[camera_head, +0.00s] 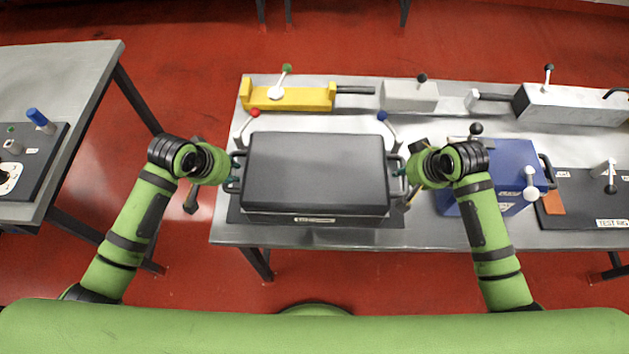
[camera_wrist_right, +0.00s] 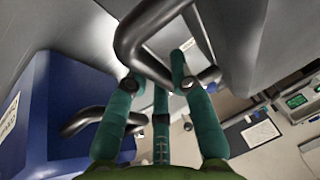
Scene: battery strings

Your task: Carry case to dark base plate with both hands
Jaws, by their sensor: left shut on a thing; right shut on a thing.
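The dark grey case (camera_head: 315,170) is level at the near edge of the steel table, with a bar handle on each side. The dark base plate (camera_head: 233,214) shows under its left, right and near edges; I cannot tell whether the case touches it. My left gripper (camera_head: 234,174) is shut on the left handle, its fingers mostly hidden by the wrist. My right gripper (camera_head: 401,173) is shut on the right handle. In the right wrist view, the teal fingers of my right gripper (camera_wrist_right: 162,85) close around the handle bar (camera_wrist_right: 150,62).
A blue box (camera_head: 500,170) stands close to the right of my right gripper. Behind the case are red and blue-knobbed lever clamps (camera_head: 254,114), a yellow fixture (camera_head: 300,97) and a grey block (camera_head: 408,97). A second table (camera_head: 70,75) is at left.

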